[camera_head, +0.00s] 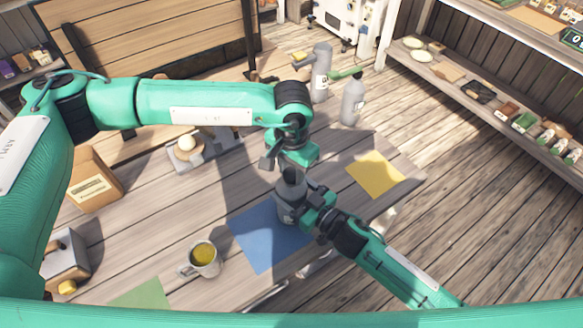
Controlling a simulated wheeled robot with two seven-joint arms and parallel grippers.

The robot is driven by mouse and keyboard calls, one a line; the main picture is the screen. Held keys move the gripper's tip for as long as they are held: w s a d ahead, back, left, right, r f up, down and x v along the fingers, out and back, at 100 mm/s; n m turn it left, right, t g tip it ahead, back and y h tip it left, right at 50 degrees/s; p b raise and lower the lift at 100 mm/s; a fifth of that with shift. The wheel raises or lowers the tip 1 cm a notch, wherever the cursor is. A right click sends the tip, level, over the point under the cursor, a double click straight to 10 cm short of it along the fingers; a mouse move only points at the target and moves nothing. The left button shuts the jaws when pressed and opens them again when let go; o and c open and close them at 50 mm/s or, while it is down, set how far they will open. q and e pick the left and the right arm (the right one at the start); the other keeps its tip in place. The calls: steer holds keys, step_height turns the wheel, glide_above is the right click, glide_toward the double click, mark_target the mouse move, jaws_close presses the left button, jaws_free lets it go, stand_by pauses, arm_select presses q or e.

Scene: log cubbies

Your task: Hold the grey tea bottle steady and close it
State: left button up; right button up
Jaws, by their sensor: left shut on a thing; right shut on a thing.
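The grey tea bottle (285,208) stands upright over the blue mat (262,245) near the middle of the table. A dark cap (291,175) is at its mouth. Whether the cap is fully seated cannot be told. My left gripper (291,168) reaches down from above and is shut on the cap. My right gripper (306,208) comes from the lower right and is shut on the bottle's body, hiding part of its right side.
A mug of yellow liquid (203,258) stands left of the blue mat. A yellow mat (377,174) lies right, a green mat (142,297) front left. A cardboard box (95,180) is at left. Grey bottles (352,100) (321,75) stand at back right.

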arm_select(q)
steer(key=m, duration=0.6)
steer(key=shift+m, duration=0.4)
steer(key=o, duration=1.1)
steer(key=shift+r, duration=2.25)
steer(key=shift+c, duration=0.5)
